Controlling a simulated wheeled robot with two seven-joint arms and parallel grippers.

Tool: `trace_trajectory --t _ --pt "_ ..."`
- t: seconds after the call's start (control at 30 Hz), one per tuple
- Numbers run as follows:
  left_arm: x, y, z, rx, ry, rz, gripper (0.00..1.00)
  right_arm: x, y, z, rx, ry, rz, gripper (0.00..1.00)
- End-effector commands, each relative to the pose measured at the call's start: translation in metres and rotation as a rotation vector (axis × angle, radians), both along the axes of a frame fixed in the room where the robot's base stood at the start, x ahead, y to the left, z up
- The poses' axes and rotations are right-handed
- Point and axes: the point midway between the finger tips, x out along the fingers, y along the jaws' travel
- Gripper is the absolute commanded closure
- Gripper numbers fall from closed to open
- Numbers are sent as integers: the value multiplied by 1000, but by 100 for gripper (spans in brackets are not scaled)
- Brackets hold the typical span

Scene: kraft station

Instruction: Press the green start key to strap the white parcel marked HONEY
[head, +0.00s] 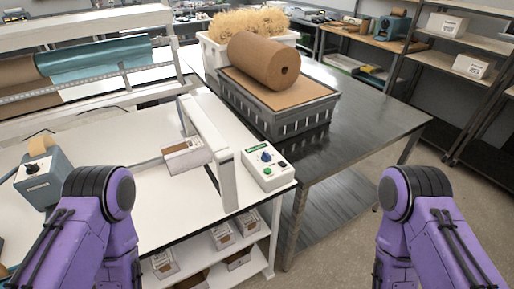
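A small white box with a brown top, likely the parcel (185,158), sits on the white table at the strapping arch (213,140). Its label is too small to read, so I cannot confirm HONEY. A white control box (264,181) stands just right of the arch near the table's right edge. On it are a green key (267,170), a blue knob (266,156) and a dark button (282,163). Both my purple arms show at the lower left and lower right, apart from the table things. Neither gripper is in view.
A tape dispenser (42,178) stands at the left of the white table (120,150). A dark table (350,125) on the right bears a grey crate (300,125) with a brown paper roll (262,62). Several boxes lie on the shelf below. The front of the white table is clear.

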Motion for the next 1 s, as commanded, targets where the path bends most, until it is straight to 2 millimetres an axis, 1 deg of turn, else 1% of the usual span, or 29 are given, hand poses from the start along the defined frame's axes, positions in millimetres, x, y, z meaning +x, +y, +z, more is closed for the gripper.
trace_trajectory --t 0.27,0.3,0.33,0.37,0.4,0.43,1.0 --pt "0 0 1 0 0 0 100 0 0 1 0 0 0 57" --pt "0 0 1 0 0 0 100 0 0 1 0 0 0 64" --pt "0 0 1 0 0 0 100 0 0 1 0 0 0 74" --pt "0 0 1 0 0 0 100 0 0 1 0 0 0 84" --pt "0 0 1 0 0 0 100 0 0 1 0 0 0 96" --pt "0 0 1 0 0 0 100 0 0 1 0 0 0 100" --pt "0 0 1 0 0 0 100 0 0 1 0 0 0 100"
